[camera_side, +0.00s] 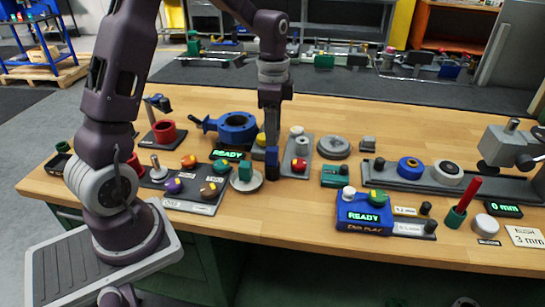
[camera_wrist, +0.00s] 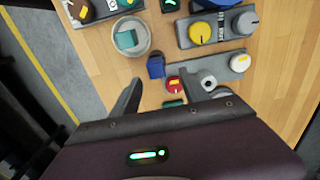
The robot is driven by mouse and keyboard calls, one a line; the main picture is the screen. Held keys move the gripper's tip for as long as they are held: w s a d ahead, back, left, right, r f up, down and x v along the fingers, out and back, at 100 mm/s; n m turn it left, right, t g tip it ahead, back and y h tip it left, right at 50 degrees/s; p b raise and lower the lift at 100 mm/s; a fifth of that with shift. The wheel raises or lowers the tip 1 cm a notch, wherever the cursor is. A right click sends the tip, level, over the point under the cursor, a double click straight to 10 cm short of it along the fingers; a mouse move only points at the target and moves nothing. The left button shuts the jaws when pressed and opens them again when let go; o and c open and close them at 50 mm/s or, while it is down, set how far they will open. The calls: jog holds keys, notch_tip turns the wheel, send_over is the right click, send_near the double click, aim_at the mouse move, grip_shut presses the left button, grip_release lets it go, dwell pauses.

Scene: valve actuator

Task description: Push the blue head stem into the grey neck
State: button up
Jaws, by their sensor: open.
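A small dark blue block-shaped piece (camera_side: 271,158), which looks like the blue head stem, stands on the table just below my gripper. In the wrist view the blue piece (camera_wrist: 156,66) lies just beyond my fingertips, nearer the left finger. My gripper (camera_side: 272,143) points down with its fingers apart and nothing between them; it also shows in the wrist view (camera_wrist: 165,84). A grey ring with a dark hole (camera_wrist: 208,83), possibly the grey neck, sits on a grey plate (camera_wrist: 221,70) right of the blue piece. The stem's lower part cannot be made out.
A red knob (camera_side: 299,168) stands on the same plate, close to my gripper. A round dish (camera_side: 247,184) holding a teal block lies left. A blue valve body (camera_side: 237,127) stands behind left. A blue READY box (camera_side: 364,213) stands front right. Bare table lies in front.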

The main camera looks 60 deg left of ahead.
aim_at(272, 148)
jog(key=f, duration=0.7)
jog(key=shift+s+d+f, duration=0.2)
jog(key=shift+s+f, duration=0.05)
grip_shut()
